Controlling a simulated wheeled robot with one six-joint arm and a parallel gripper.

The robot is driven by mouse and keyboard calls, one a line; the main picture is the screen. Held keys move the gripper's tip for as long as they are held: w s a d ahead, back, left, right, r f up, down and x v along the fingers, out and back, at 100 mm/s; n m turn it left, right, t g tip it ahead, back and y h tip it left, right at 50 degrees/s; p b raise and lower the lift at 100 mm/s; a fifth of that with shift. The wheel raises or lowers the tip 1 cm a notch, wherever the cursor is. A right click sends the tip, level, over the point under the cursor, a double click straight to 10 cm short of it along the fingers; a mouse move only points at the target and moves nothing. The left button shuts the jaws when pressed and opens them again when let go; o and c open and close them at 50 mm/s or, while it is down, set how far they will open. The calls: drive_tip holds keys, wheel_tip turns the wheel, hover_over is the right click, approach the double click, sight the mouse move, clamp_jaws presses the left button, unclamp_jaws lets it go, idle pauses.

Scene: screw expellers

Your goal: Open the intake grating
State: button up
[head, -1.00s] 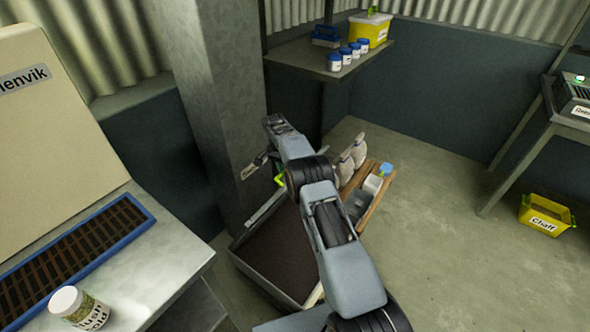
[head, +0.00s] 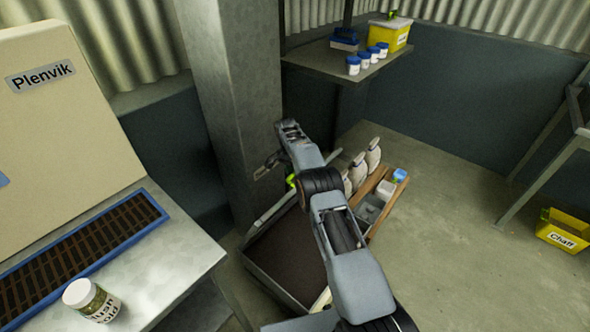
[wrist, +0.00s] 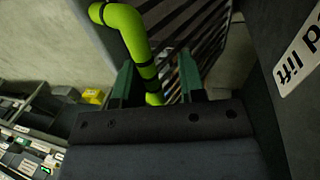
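A lime-green bent handle (wrist: 128,30) with black bands fills the upper middle of the wrist view. Dark parallel bars of a grating (wrist: 205,40) show behind it. My gripper (wrist: 156,62) has its two dark green fingers apart, with the lower end of the handle appearing between them. I cannot tell whether a finger touches it. In the head view the handle (head: 291,182) is a small green spot beside my arm, above a grey bin (head: 262,272) with a dark brown inside. My arm hides part of the bin, and the grating's tilt is unclear there.
A pillar (head: 235,90) stands behind the bin. A wooden tray (head: 388,208) with pale bottles is right of my arm. A bench (head: 165,255) with a blue-framed slatted panel (head: 85,245) and a jar (head: 90,298) is at left. Floor at right is clear up to a yellow bin (head: 562,228).

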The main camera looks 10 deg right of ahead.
drive_tip(key=shift+o, duration=0.2)
drive_tip(key=shift+w+d+r, duration=0.1)
drive_tip(key=shift+d+r, duration=0.05)
drive_tip(key=shift+r, duration=0.3)
drive_tip(key=p+v, duration=0.6)
drive_tip(key=v, duration=0.1)
drive_tip(key=shift+f, duration=0.1)
